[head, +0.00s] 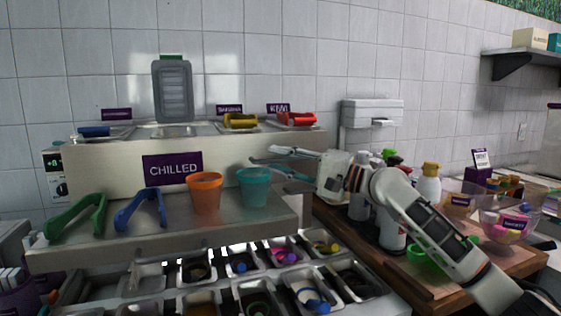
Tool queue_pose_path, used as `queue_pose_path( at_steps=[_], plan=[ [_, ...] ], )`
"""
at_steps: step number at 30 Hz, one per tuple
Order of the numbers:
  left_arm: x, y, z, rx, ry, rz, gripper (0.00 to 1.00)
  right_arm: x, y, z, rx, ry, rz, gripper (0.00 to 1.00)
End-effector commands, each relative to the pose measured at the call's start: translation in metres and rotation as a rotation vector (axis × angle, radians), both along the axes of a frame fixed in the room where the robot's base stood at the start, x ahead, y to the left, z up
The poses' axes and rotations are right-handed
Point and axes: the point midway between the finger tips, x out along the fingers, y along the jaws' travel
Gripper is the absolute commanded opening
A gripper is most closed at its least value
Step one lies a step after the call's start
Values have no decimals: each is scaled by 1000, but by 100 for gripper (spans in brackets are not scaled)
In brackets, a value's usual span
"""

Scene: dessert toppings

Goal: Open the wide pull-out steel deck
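A broad steel deck (110,238) spans the left and middle, below the CHILLED sign. Green tongs (78,216), blue tongs (141,209), an orange cup (205,192) and a teal cup (253,187) stand on it. A pale bar like a handle (165,241) shows near its front edge; I cannot tell what it is fixed to. My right gripper (272,158) reaches in from the right, over the deck's right end by the teal cup. Its fingers are spread and hold nothing visible. My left gripper is out of view.
Steel topping wells (255,285) fill the space below the deck. A wooden counter (425,285) with bottles (392,232) and a clear bowl (508,225) stands at right, close under my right arm. A raised topping row (200,130) stands behind the deck.

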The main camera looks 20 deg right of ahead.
Motion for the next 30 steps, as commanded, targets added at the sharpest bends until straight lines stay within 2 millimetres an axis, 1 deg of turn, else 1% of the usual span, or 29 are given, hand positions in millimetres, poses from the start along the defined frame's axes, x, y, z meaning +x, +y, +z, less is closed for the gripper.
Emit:
queue_pose_path(
  at_steps=[5,6,8,9,14,16,21,24,26,30],
  plan=[
    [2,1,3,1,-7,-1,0,0,0,0,-1,1,0,26],
    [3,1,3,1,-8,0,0,0,0,0,-1,1,0,20],
    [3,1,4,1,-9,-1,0,0,0,-1,-1,1,0,5],
    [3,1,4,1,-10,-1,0,0,0,-1,-1,1,0,0],
    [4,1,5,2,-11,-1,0,0,0,-1,-1,1,0,0],
    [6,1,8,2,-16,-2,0,-3,0,1,-1,0,0,0],
    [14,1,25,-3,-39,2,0,-21,-1,5,-4,-4,0,0],
    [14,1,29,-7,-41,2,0,-32,-1,3,-4,-2,0,0],
    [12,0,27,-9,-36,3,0,-35,-1,3,-2,-1,1,0],
    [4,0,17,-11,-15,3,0,-38,-1,0,-1,1,2,0]
  ],
)
